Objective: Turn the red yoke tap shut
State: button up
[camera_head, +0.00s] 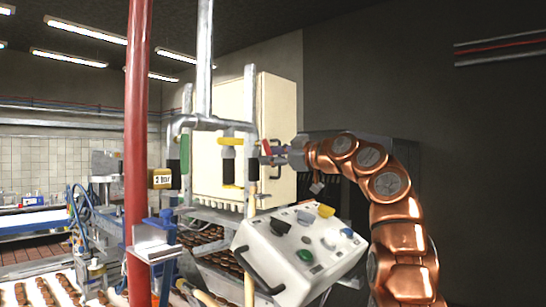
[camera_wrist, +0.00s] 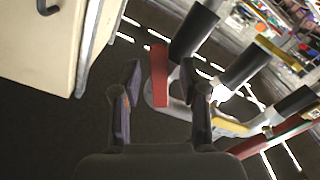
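The red yoke tap shows as a flat red lever (camera_wrist: 159,78) in the wrist view, roughly upright in the picture. My gripper (camera_wrist: 160,70) is open, with one finger on each side of the lever and a visible gap on the left side. The lever appears closer to the right finger; I cannot tell whether they touch. In the head view my gripper (camera_head: 280,154) reaches in from the right to the red tap (camera_head: 267,148), at the right end of the pipe yoke (camera_head: 208,124). The gripper partly hides the tap there.
A yellow tap (camera_head: 230,142) and a green tap (camera_head: 184,154) sit left of the red one. A cream cabinet (camera_head: 277,105) stands behind. A tilted control box (camera_head: 300,250) with knobs lies below my arm. A red column (camera_head: 137,120) stands at left.

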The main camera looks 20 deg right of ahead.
jog(key=shift+s+d, duration=0.15)
jog(key=shift+s+d+r, duration=0.15)
jog(key=shift+s+d, duration=0.05)
jog(key=shift+s, duration=0.1)
jog(key=v, duration=1.1)
dwell(0.4)
